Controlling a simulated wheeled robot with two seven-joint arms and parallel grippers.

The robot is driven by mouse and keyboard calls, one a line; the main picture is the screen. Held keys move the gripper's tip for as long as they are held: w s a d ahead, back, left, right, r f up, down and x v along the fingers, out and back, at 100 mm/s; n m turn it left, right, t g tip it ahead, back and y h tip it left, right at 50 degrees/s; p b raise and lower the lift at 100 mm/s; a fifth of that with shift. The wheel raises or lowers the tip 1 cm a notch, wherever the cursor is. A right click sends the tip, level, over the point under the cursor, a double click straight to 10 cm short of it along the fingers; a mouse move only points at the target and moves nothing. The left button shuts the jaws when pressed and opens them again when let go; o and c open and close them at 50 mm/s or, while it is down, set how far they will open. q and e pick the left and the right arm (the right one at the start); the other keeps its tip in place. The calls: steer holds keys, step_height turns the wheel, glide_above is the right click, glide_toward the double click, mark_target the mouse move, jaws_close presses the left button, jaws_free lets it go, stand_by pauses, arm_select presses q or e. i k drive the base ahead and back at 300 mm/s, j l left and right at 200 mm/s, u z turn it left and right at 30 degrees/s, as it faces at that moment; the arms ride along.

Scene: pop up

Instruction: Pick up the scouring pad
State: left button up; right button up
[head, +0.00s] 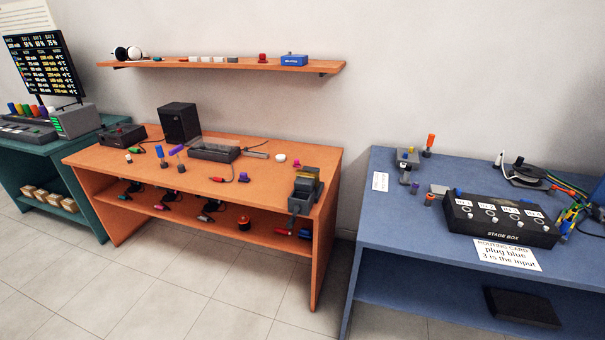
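I cannot make out a scouring pad for certain in the head view. On the right end of the orange workbench (250,180), a dark, blocky object (305,190) has a yellowish part near its top, but it is too small to name. A small white round item (281,158) lies behind it to the left. A dark tray-like object (213,153) sits at the middle of the bench top. Neither of my grippers shows in the view.
A blue table (400,225) stands at the right with a black stage box (500,218) and cables. An orange wall shelf (220,65) holds small items. A green desk (60,140) with a screen (42,65) is at the left. Tiled floor (150,280) in front is clear.

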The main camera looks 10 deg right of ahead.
mark_target(243, 176)
steer(key=i+j+z, duration=0.1)
steer(key=z, duration=0.25)
steer(key=i+j+z, duration=0.15)
steer(key=z, duration=0.2)
steer(key=i+j+z, duration=0.1)
steer(key=z, duration=0.2)
